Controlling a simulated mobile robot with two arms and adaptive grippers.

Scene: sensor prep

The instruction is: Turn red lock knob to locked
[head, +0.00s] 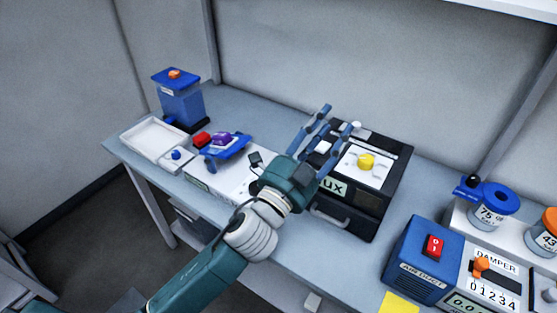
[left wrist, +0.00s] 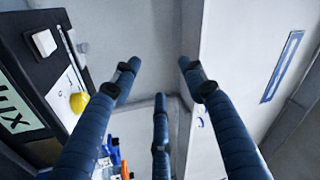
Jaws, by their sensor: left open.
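A small red part (head: 202,139) sits at the back left of a white box (head: 207,182), beside a blue piece with a purple top (head: 222,138). I cannot tell whether this red part is the lock knob or how it is turned. My left gripper (head: 340,118) is open and empty, its fingers pointing up and away in front of the black LUX box (head: 350,215). It is to the right of the red part and apart from it. In the left wrist view the spread fingers (left wrist: 158,75) hold nothing. My right gripper is not in view.
A yellow knob (head: 366,161) is on the LUX box, close to my left fingers. A white tray (head: 150,142) and a blue container (head: 181,103) stand at the left. At the right are a blue AIR DUCT box (head: 415,262) with a red switch (head: 434,247) and the DAMPER unit (head: 497,257).

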